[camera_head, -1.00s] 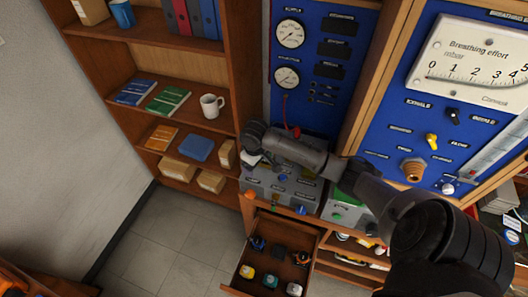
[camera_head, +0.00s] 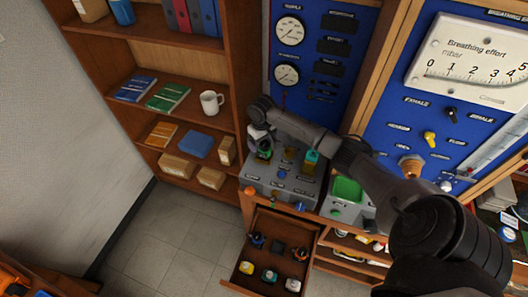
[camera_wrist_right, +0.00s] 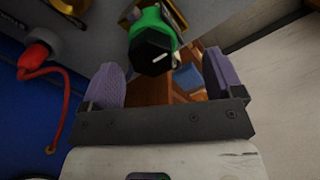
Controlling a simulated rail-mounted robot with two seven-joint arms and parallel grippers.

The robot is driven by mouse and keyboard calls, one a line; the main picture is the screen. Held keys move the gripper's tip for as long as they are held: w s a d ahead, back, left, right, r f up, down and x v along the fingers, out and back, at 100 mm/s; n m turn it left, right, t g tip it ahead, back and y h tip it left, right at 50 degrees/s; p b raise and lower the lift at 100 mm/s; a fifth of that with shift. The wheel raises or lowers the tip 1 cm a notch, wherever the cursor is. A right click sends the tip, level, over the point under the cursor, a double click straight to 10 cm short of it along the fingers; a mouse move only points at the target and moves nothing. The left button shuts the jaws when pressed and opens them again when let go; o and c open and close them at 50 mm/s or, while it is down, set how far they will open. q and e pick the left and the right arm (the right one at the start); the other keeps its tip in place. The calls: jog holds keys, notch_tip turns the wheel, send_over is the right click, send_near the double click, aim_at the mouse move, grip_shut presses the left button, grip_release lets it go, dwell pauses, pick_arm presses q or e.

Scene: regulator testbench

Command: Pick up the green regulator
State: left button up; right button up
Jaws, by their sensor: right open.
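The green regulator (camera_wrist_right: 145,22) with a black knob (camera_wrist_right: 153,52) shows at the top centre of the right wrist view. In the head view the green regulator (camera_head: 264,155) is at the grey bench unit, just below my right gripper (camera_head: 260,144), partly hidden by it. My right gripper is open in the right wrist view (camera_wrist_right: 160,62). Its two purple-grey fingers stand apart, with the knob between and beyond their tips. I cannot tell whether they touch it. A second, teal-green piece (camera_head: 311,160) stands on the right of the unit. My left gripper is not in view.
The grey bench unit (camera_head: 281,187) stands below the blue gauge panel (camera_head: 318,60). An open drawer (camera_head: 248,290) holds several small coloured parts. A green tray (camera_head: 347,189) is to the right. A red plug and cable (camera_wrist_right: 62,100) lie left in the wrist view.

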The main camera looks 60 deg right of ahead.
aim_at(262, 151)
jog(key=shift+f, duration=0.6)
jog(key=f, duration=0.1)
jog(key=f+b, duration=0.1)
jog(key=f, duration=0.1)
jog(key=shift+s+d+f, duration=0.25)
jog(key=shift+f+b, duration=0.45)
jog(key=shift+b, duration=0.05)
jog(key=shift+r, duration=0.1)
jog(key=shift+c, duration=0.3)
jog(key=c, duration=1.2)
jog(key=shift+c, duration=0.5)
jog(key=shift+r, duration=0.15)
